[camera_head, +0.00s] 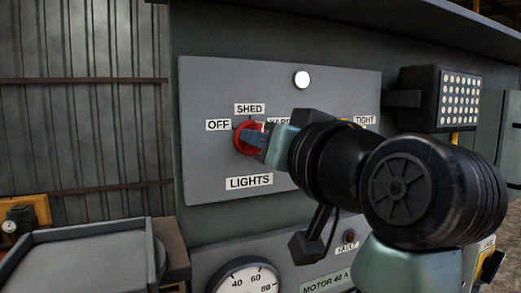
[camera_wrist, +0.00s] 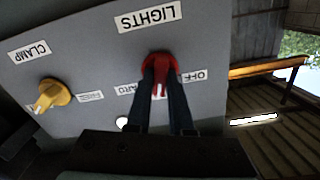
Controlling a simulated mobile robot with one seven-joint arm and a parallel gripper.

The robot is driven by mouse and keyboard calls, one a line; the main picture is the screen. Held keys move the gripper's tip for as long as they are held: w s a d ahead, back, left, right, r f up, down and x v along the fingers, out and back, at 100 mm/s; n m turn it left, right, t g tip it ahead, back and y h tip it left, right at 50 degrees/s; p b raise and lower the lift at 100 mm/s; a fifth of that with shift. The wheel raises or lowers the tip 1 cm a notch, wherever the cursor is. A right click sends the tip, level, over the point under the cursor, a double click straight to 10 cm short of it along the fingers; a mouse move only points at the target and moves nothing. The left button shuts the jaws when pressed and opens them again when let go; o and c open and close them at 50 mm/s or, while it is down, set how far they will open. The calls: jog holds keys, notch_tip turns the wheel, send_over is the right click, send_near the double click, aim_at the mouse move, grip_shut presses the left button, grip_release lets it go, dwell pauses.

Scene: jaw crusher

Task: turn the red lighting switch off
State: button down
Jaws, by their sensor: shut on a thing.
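The red lighting switch (camera_head: 240,138) is on a grey panel (camera_head: 215,85), above the LIGHTS label (camera_head: 249,181). The labels OFF (camera_head: 218,125), SHED (camera_head: 249,108) and a partly covered YARD (camera_head: 279,122) surround it. My gripper (camera_head: 254,140) is at the switch, its fingers closed on the red handle. The wrist view shows the panel upside down, with the switch (camera_wrist: 160,62) between my two dark fingers (camera_wrist: 163,98). The handle there runs down between the fingers, between the OFF and YARD labels. My fingers partly hide the handle, so its exact setting is hard to tell.
A yellow CLAMP knob (camera_wrist: 54,95) is beside the switch in the wrist view; my arm hides it in the head view. A white round lamp (camera_head: 302,79) is above. A floodlight (camera_head: 458,98) juts out right. A gauge (camera_head: 248,279) is below.

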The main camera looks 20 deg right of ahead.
jog(key=shift+a+n+b, duration=0.15)
jog(key=shift+n+b, duration=3)
jog(key=shift+n, duration=4.65)
jog(key=c, duration=0.8)
grip_release()
jog(key=shift+f, duration=0.1)
